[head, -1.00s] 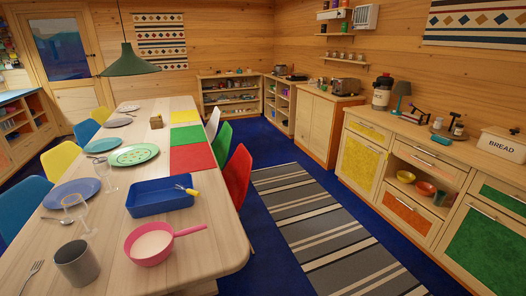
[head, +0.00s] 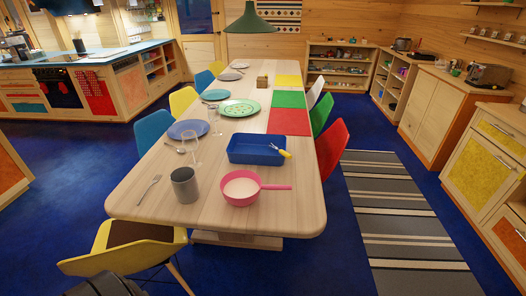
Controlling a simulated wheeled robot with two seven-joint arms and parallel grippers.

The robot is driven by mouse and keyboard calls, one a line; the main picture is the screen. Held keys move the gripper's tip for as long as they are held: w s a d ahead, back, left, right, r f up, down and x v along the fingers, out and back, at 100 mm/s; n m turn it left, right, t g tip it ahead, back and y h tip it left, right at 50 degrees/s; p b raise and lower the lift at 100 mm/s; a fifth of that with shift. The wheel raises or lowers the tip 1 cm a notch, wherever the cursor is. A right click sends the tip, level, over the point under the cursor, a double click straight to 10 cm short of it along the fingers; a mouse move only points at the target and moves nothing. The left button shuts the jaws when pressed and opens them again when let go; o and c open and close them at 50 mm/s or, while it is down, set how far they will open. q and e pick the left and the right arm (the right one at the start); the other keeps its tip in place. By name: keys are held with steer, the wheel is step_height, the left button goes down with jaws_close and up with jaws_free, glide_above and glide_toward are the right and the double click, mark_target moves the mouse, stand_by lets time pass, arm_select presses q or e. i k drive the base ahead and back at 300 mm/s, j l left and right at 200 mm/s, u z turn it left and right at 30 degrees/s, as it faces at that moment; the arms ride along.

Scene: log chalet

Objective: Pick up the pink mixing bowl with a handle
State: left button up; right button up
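The pink mixing bowl (head: 241,198) stands upright near the front end of the long wooden dining table (head: 160,205). Its handle (head: 276,187) points right, and something whitish shows inside it. A dark grey cup stands just left of the bowl, and a blue tray lies just behind it. Neither of my grippers can be made out in the head view, and nothing touches the bowl.
The grey cup (head: 185,186) and blue tray (head: 245,150) are close to the bowl. A yellow chair (head: 115,252) stands at the table's near left corner, a red chair (head: 332,145) at the right side. Blue floor (head: 330,262) is free in front, beside a striped rug (head: 400,215).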

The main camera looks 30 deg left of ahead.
mark_target(240, 187)
steer(key=u, duration=1.25)
